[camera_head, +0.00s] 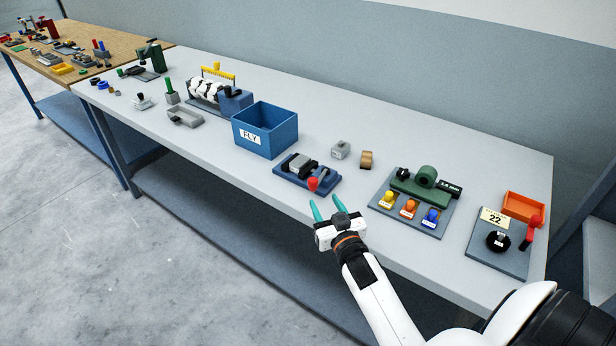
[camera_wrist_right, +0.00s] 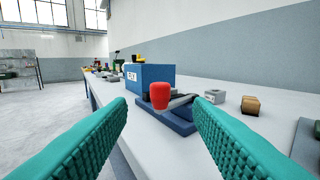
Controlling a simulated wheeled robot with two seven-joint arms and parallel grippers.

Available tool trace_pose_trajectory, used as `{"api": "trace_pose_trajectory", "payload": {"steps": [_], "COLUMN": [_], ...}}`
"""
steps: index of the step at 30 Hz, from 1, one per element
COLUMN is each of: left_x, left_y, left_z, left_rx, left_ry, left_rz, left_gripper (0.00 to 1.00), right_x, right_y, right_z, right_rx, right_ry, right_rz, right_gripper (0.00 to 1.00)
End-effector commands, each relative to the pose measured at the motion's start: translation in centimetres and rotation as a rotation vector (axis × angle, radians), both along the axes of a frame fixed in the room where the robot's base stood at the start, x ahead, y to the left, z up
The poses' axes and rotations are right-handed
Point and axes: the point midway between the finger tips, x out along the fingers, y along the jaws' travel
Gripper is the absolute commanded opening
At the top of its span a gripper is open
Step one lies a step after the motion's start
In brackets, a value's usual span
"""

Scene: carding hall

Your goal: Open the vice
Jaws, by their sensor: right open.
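The vice (camera_head: 297,178) is a dark blue block with a grey and black top and a red knob (camera_head: 313,184) at its front end. It stands near the front edge of the table. In the right wrist view the red knob (camera_wrist_right: 159,95) shows ahead, between the fingers, with the vice body (camera_wrist_right: 181,117) behind it. My right gripper (camera_head: 328,207) is open and empty, its teal fingertips just in front of the knob and apart from it. I cannot tell the gap between the vice's jaws. My left gripper is not in view.
A blue box marked FLY (camera_head: 265,130) stands just left of the vice. A board with coloured knobs (camera_head: 430,224) is to the right. The grey table (camera_head: 240,181) has bare room in front.

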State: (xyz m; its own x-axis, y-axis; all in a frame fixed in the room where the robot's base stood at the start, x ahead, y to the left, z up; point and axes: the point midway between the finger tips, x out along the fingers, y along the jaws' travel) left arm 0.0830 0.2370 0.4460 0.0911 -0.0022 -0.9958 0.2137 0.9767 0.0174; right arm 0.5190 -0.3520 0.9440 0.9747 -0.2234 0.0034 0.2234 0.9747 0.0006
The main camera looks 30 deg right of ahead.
Motion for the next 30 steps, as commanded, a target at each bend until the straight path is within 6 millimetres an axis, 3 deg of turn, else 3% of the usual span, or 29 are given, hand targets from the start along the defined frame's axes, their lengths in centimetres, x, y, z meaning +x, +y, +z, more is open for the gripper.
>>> {"api": "trace_pose_trajectory", "payload": {"steps": [16,21,30], "left_x": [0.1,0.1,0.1], "left_y": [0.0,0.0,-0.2], "left_z": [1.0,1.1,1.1], "left_rx": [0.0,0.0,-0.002], "left_ry": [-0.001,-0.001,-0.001], "left_rz": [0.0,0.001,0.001], "left_gripper": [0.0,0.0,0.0], "right_x": [9.5,10.8,11.0], "right_y": [-2.2,-2.5,-2.5], "right_z": [0.1,0.0,0.0], "right_rx": [-0.001,-0.001,-0.001], "right_ry": [0.002,0.002,0.002], "right_rz": [0.0,0.0,0.0], "right_gripper": [0.46,0.46,0.46]}}
